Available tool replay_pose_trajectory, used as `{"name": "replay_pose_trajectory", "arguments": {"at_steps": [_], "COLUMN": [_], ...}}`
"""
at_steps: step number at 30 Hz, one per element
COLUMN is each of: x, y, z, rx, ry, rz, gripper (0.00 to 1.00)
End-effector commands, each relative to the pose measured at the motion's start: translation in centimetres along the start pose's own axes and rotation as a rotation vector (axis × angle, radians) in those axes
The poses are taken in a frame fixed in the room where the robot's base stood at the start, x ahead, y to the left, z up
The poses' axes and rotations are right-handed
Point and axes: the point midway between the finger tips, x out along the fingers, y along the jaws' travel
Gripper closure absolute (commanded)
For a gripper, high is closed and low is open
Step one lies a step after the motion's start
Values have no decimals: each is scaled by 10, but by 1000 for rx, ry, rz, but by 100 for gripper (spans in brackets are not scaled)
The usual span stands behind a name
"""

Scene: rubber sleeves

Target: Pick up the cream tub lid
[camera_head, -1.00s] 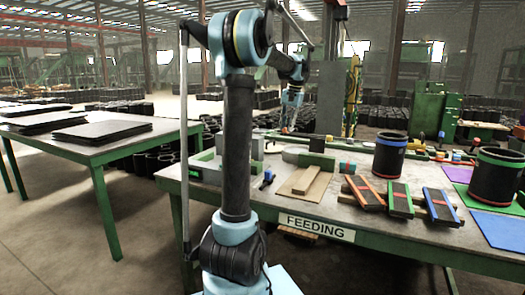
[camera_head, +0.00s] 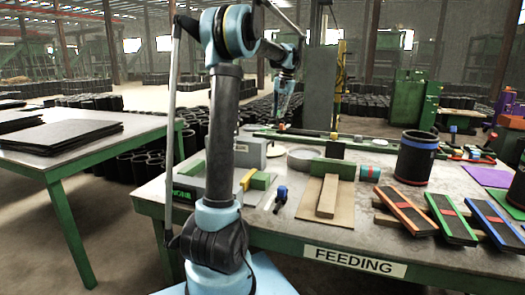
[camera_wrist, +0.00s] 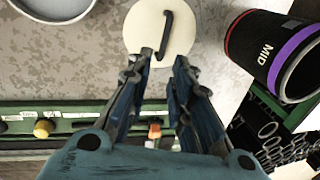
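The cream tub lid (camera_wrist: 161,27) is a round, flat disc with a dark bar handle, at the top middle of the wrist view. It lies on the grey, stained tabletop. My gripper (camera_wrist: 163,57) is open, with its two blue-grey fingers apart and nothing between the tips. In the picture, the fingertips lie just below and over the lid's near edge; the height gap is unclear. In the head view my gripper (camera_head: 281,122) hangs over the far side of the table, small and blurred.
A black cylinder marked MID with a purple band (camera_wrist: 276,58) stands right of the lid. A round pale-rimmed vessel (camera_wrist: 52,5) is at the upper left. The FEEDING table (camera_head: 228,220) also holds a black blue-banded sleeve (camera_head: 416,160), several framed dark strips and a wooden block (camera_head: 327,196).

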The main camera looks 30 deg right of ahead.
Motion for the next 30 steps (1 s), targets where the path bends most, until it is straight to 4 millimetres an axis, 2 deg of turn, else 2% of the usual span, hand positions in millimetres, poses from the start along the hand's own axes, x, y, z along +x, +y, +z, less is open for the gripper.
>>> {"name": "replay_pose_trajectory", "arguments": {"at_steps": [5,18,22,30], "x": [23,100,115,132], "y": [-6,-8,-8,-10], "z": [2,3,3,3], "rx": [-8,-11,-11,-11], "ry": [-1,-2,-2,-2], "rz": [0,0,0,0], "gripper": [80,80,80,80]}}
